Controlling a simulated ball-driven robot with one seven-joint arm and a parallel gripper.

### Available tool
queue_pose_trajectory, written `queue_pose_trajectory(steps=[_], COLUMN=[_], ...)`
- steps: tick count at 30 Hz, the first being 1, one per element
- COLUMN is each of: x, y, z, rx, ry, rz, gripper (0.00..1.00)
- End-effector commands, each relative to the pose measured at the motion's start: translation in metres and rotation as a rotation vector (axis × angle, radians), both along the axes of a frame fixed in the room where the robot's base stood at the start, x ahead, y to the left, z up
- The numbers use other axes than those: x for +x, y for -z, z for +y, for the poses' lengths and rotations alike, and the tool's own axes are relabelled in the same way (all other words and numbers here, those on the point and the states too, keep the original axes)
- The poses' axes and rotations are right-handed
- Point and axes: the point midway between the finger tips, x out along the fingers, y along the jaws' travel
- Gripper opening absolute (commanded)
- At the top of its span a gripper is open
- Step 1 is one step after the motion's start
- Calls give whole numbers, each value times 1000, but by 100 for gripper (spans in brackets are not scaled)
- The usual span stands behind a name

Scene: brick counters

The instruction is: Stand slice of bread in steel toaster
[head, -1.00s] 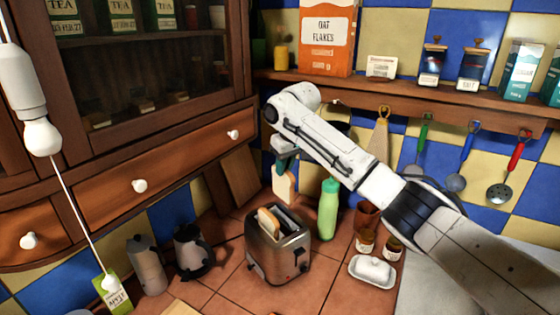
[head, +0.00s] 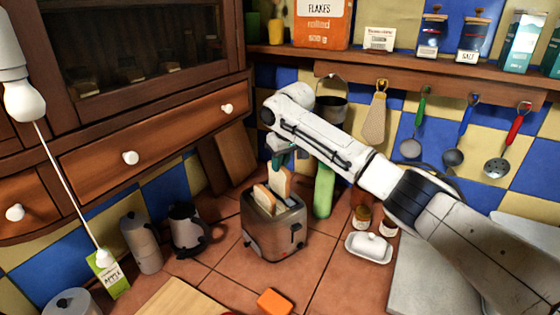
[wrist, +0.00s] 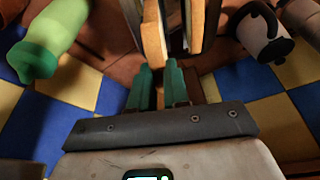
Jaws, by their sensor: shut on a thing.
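The steel toaster (head: 277,236) stands on the tiled counter, with one slice of bread (head: 264,199) standing in its left slot. My gripper (head: 283,160) is above the toaster, shut on the top of another slice of bread (head: 281,182). This held slice is upright over the right slot. Its lower edge meets the toaster's top in the head view; I cannot tell how far it is inside the slot. In the wrist view, the held slice (wrist: 153,38) extends from between the green fingers (wrist: 160,80).
A green bottle (head: 323,192) stands close to the right of the toaster. A white butter dish (head: 369,247) is at the right. An orange block (head: 274,301) lies in front.

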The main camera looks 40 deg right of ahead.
Motion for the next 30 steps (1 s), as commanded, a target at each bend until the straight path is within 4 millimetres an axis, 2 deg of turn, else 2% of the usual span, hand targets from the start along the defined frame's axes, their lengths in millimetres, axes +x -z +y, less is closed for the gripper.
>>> queue_pose_trajectory(steps=[1,15,30], x=[0,0,0], y=[7,40,55], z=[-1,0,0], rx=[-1,-2,0], ry=[0,1,0], rz=[-1,-1,-1], gripper=[0,0,0])
